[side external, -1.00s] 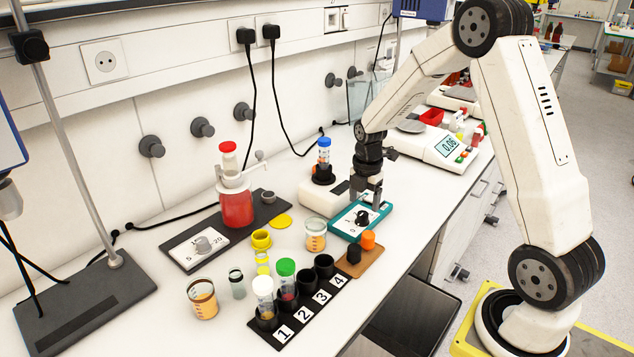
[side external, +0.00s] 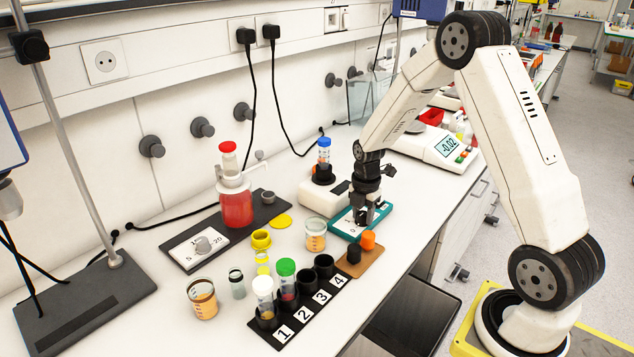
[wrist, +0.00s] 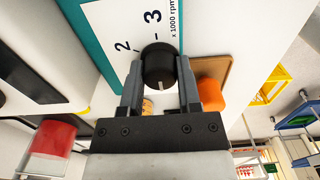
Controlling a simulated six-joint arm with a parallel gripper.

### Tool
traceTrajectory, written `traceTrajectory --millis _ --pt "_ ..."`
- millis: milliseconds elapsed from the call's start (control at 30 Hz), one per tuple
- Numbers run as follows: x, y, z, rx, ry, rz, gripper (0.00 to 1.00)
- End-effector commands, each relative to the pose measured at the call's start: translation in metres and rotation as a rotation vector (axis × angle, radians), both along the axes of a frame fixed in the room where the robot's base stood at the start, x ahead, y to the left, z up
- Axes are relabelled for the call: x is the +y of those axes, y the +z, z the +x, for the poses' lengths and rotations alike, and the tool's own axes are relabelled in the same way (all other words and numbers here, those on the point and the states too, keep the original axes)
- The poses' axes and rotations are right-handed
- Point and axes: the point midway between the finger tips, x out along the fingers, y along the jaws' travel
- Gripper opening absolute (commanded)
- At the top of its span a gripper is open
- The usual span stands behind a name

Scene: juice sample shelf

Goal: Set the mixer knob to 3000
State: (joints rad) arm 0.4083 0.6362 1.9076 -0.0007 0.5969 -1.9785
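The mixer (side external: 312,196) has a teal-edged panel (side external: 383,211) with a white dial. In the wrist view the black knob (wrist: 158,63) stands beside the printed "2" and "3" of the dial face (wrist: 128,24), marked x 1000 rpm. A short white mark shows at the knob's lower edge, on the side away from the "3". My gripper (wrist: 159,72) has a finger on each side of the knob, with no clear gap seen, so it looks shut on it. In the side view my gripper (side external: 362,220) is low over the panel and hides most of the knob.
An orange cap (side external: 368,239) and a black cap stand on a brown board (side external: 362,259) close by the panel. A beaker (side external: 316,235) is to the left. A tube with a blue cap (side external: 324,143) stands on the mixer. A scale (side external: 440,147) is behind.

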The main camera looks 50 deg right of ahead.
Motion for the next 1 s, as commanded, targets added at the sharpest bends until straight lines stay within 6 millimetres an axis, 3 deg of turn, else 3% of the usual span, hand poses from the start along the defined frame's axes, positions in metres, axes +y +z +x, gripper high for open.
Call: traceTrajectory --millis 533,1000 --pt "0.0001 0.0003 0.0002 0.0 -0.069 0.0 0.0" --pt "0.0002 0.0004 0.0002 0.0 -0.413 0.001 0.0"
